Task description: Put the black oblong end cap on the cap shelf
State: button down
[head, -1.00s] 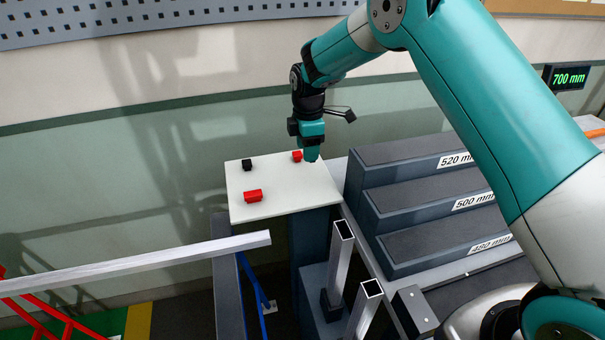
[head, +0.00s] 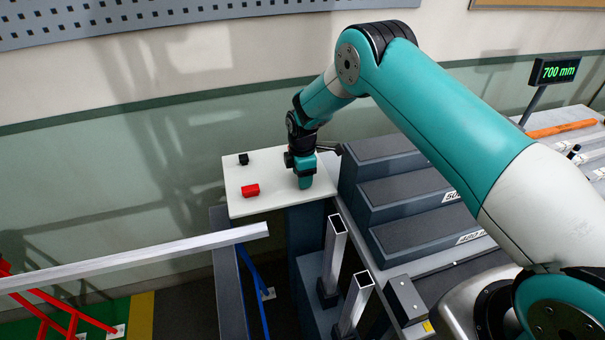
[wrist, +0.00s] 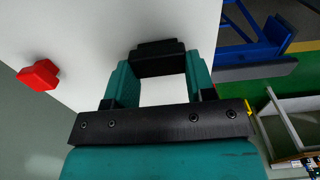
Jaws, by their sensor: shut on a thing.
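My gripper (head: 305,184) is low over the right part of the white cap shelf (head: 278,203), pointing down. In the wrist view its two teal fingers (wrist: 160,82) are shut on a black oblong end cap (wrist: 160,58), which lies across their tips. The white shelf top (wrist: 100,25) shows beneath it. In the head view the held cap is hidden by the fingers. I cannot tell whether the cap touches the shelf.
A red block (head: 250,190) and a small black block (head: 244,159) stand on the shelf's left part. Dark stepped blocks (head: 400,196) rise right of the shelf. Upright metal profiles (head: 334,250) stand in front. A long pale bar (head: 140,258) lies front left.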

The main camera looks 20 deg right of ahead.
jog(key=shift+c, duration=2.4)
grip_release()
jog(key=shift+f, duration=0.1)
jog(key=shift+r, duration=0.35)
notch_tip(320, 180, up, 12)
jog(key=b, duration=0.4)
jog(key=s+a+r+m+y, duration=0.1)
jog(key=s+a+r+m, duration=0.15)
jog(key=s+r, duration=0.7)
jog(key=s+r+m+y, duration=0.1)
jog(key=s+r+m, duration=0.3)
jog(key=s, duration=1)
jog(key=s+a+r+m+y, duration=0.1)
jog(key=s+r+m, duration=0.3)
jog(key=s, duration=1)
jog(key=shift+y, duration=0.6)
jog(key=shift+m, duration=0.25)
